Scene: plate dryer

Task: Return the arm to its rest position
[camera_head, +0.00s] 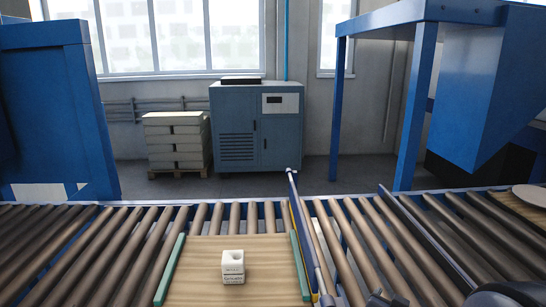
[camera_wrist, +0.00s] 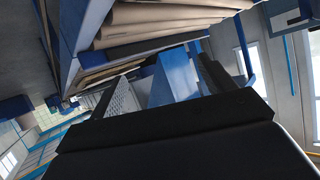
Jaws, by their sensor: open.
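My gripper (camera_wrist: 170,113) shows in the wrist view as a wide dark shape across the lower part, tilted against the room. It is open, and I see nothing held in it. The wrist view looks sideways past the roller conveyor, and the gripper is clear of the rollers there. In the head view, dark parts of my arm (camera_head: 508,294) show at the bottom right edge. The gripper itself cannot be made out in that view.
A wooden board (camera_head: 200,275) with green side strips lies on the roller conveyor (camera_head: 75,250). A small white block (camera_head: 233,267) with a hole stands on it. A round plate (camera_head: 530,195) lies at the far right. A blue frame (camera_head: 427,90) rises behind the conveyor.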

